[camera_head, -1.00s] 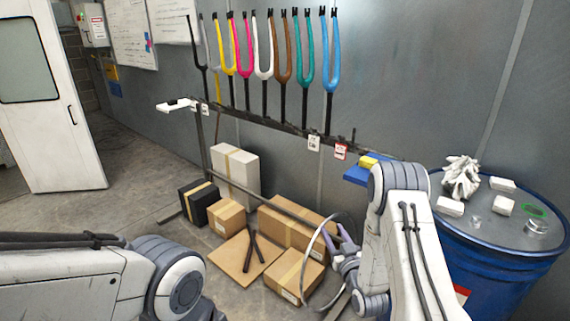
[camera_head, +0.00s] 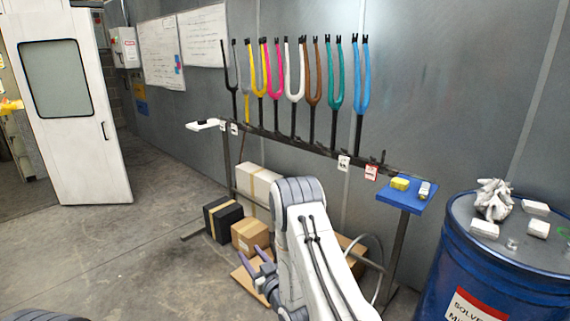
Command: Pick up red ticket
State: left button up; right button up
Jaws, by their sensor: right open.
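The red ticket (camera_head: 371,173) hangs on the black fork rail, towards its right end, just left of the blue shelf. A white ticket (camera_head: 344,163) hangs a little to its left. My right gripper (camera_head: 256,266) is open and empty, low in front of the cardboard boxes, below and to the left of the red ticket. Its purple fingers point up and left. My left gripper is out of view; only a bit of my left arm shows at the bottom left corner.
Several coloured forks (camera_head: 331,80) stand along the rail (camera_head: 290,142). A blue shelf (camera_head: 408,197) holds a yellow block (camera_head: 401,183). A blue drum (camera_head: 480,262) stands at the right, with gloves (camera_head: 493,200) on top. Boxes (camera_head: 250,235) lie under the rail. The floor at left is clear.

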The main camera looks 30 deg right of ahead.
aim_at(372, 170)
jog(key=u, duration=0.2)
jog(key=i, duration=2.9)
jog(key=z, duration=1.75)
jog(key=i, duration=0.95)
jog(key=z, duration=0.95)
